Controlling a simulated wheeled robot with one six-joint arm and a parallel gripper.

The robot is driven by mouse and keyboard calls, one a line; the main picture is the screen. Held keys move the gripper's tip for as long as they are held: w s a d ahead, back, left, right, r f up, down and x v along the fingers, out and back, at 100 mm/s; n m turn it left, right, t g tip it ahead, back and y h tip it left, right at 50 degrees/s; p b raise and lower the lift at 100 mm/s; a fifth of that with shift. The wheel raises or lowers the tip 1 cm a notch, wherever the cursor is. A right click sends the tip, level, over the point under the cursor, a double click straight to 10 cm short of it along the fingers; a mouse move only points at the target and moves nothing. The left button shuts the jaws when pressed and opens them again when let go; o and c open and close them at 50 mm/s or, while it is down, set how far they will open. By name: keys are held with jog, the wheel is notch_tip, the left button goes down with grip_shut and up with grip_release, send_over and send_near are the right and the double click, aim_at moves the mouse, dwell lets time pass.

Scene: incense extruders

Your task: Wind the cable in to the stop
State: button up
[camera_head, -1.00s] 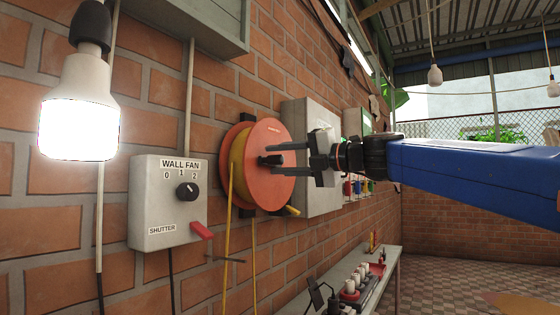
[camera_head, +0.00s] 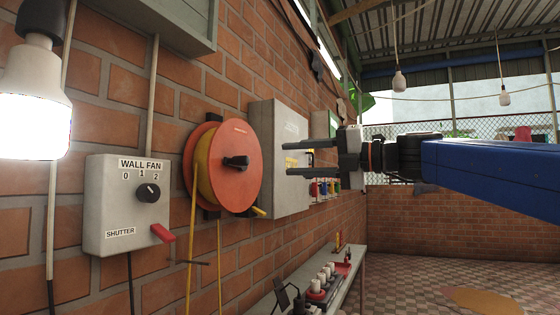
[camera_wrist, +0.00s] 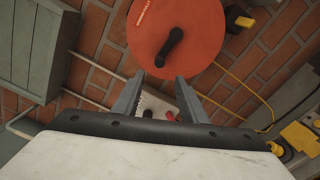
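The orange cable reel (camera_head: 240,180) is mounted on the brick wall, with yellow cable (camera_head: 192,240) wound on it and hanging below. Its black crank handle (camera_head: 236,162) sticks out from the front face. My gripper (camera_head: 287,166) is open and empty, out from the wall and to the right of the reel, apart from the handle. In the wrist view the reel (camera_wrist: 165,25) and its handle (camera_wrist: 169,47) show just beyond the open fingertips (camera_wrist: 161,80). I cannot tell whether a stop is on the cable.
A wall fan switch box (camera_head: 122,178) with a red shutter lever (camera_head: 162,233) is left of the reel. A grey cabinet (camera_head: 262,135) is behind it to the right. A lit bulb (camera_head: 35,110) hangs at the left. A bench (camera_head: 352,275) with small items stands below.

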jog(key=shift+v, duration=1.7)
jog(key=shift+f, duration=0.1)
jog(key=c, duration=0.9)
jog(key=shift+w+a+f+n, duration=0.15)
jog(key=shift+f+n, duration=0.05)
jog(key=shift+n, duration=0.3)
grip_shut()
jog(key=n+y, duration=0.3)
jog(key=n, duration=1.5)
send_near(244, 163)
jog(key=w+a+f, duration=0.4)
jog(key=w+a, duration=0.2)
jog(key=shift+g, duration=0.4)
jog(key=shift+s+a+r, duration=0.15)
jog(key=shift+s+r, duration=0.05)
jog(key=shift+r, duration=0.45)
jog(key=shift+s+a+r, duration=0.1)
jog(key=shift+s+r, duration=0.1)
jog(key=shift+r, duration=0.4)
jog(key=shift+s+a+r, duration=0.15)
jog(key=shift+s+r, duration=0.05)
jog(key=shift+r, duration=0.45)
